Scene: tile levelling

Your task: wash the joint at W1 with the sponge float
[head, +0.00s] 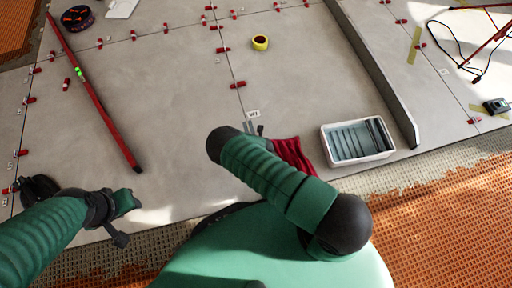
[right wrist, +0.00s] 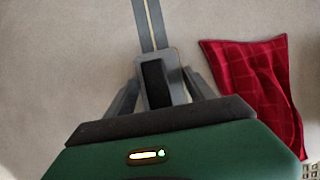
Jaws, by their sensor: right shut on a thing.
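My right gripper (right wrist: 157,85) points away from me over the grey tiles and is shut on a narrow grey thing (right wrist: 148,22). Two long grey bars with a thin tan line between them run to the top edge of the right wrist view. I cannot tell whether this is the sponge float. In the head view my right forearm hides most of the gripper; a bit of grey shows beside a white label (head: 253,113) on a tile joint. The label's text is too small to read surely. My left gripper (head: 125,201) is low at the left, above the tiles; its jaws are unclear.
A white tray (head: 326,146) with grey-blue ribs stands right of my right arm. A red cloth (head: 291,151) lies between them; it also shows in the right wrist view (right wrist: 250,70).

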